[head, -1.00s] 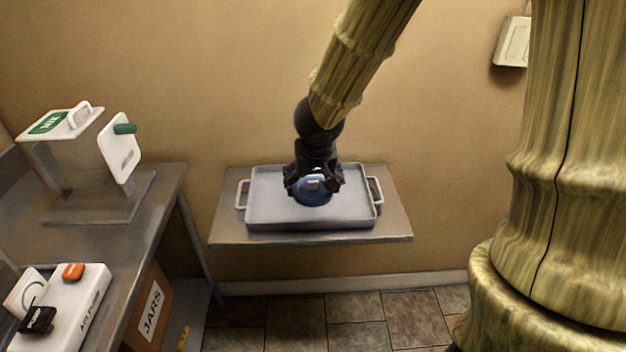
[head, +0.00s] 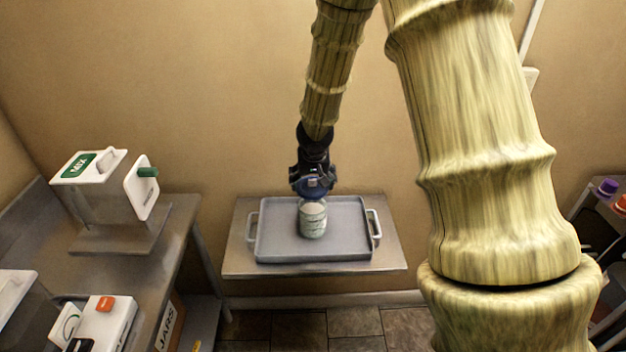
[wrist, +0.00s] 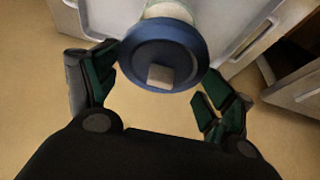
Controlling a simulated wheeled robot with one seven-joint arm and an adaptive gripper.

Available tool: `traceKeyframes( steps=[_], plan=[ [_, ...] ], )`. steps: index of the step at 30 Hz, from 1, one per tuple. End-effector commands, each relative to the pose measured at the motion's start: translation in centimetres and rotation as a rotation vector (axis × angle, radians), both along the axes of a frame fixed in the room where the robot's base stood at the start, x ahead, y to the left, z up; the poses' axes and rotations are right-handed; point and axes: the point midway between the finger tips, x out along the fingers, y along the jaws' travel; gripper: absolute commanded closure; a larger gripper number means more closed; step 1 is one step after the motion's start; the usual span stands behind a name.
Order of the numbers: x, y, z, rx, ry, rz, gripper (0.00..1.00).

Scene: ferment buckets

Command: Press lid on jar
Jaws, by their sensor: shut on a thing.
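The jar (head: 313,219) stands upright on the grey tray (head: 270,244), pale and open-topped in the head view. My gripper (head: 312,187) is above the jar, shut on a blue lid (head: 311,194). In the wrist view the lid (wrist: 163,50) is a round blue disc with a pale square knob, held between the dark fingers of my gripper (wrist: 160,80). A small part of the jar (wrist: 168,10) shows behind the lid. In the head view the lid appears just above the jar's rim; the exact gap is hard to tell.
The tray sits on a wall shelf (head: 240,265). A steel table (head: 175,225) at left carries a mixer (head: 110,200) and a white device with an orange button (head: 105,304). A shelf at far right holds a purple-capped item (head: 607,187). The tray is otherwise clear.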

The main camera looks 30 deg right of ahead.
Motion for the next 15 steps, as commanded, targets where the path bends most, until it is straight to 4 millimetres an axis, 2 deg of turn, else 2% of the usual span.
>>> traceKeyframes(
  steps=[8,15],
  plan=[
    [0.5,-0.3,-0.3,-0.002,0.0,0.001,0.33],
    [0.5,-0.3,-1.6,-0.002,0.0,0.001,0.34]
  ],
)
